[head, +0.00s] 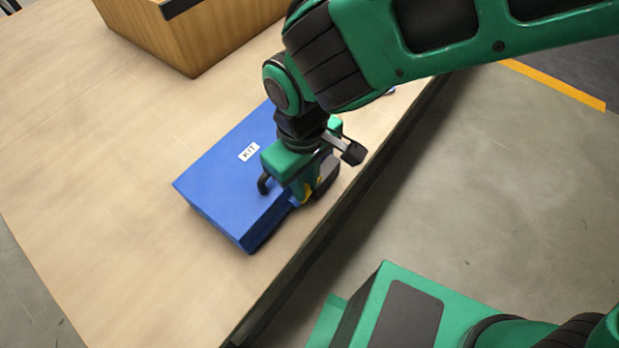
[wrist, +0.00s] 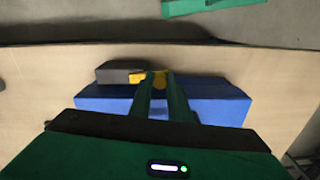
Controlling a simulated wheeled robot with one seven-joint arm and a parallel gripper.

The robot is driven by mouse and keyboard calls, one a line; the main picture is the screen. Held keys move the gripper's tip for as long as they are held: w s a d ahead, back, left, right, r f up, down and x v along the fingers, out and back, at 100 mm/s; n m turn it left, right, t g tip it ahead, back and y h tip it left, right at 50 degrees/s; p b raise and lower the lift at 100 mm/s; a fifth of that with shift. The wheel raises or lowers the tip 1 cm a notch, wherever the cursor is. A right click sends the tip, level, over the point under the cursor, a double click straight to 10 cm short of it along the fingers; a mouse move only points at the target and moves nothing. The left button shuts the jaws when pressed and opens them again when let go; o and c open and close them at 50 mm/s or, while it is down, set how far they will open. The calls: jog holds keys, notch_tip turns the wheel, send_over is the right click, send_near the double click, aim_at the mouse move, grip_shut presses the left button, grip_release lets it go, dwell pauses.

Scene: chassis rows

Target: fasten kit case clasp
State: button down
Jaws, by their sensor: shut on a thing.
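The blue kit case (head: 215,180) lies on the wooden table near its front edge, its lid down and a white KIT label on top. My gripper (head: 305,190) is at the side of the case that faces the table edge. In the wrist view its green fingers (wrist: 160,82) reach to a yellow clasp (wrist: 137,77) and are shut on it. The clasp also shows partly in the head view (head: 309,188). The fingers cover part of it, so whether it is fastened cannot be told.
A dark grey block (wrist: 118,70) sits right by the clasp, close to the case. A wooden box (head: 200,38) stands at the back of the table (head: 90,200). The table's left part is clear. Open floor (head: 480,180) lies beyond the front edge.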

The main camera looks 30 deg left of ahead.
jog(key=shift+w, duration=0.25)
jog(key=c, duration=1.7)
grip_release()
jog(key=shift+o, duration=0.2)
jog(key=shift+s, duration=0.1)
notch_tip(320, 180, up, 11)
jog(key=shift+f, duration=0.1)
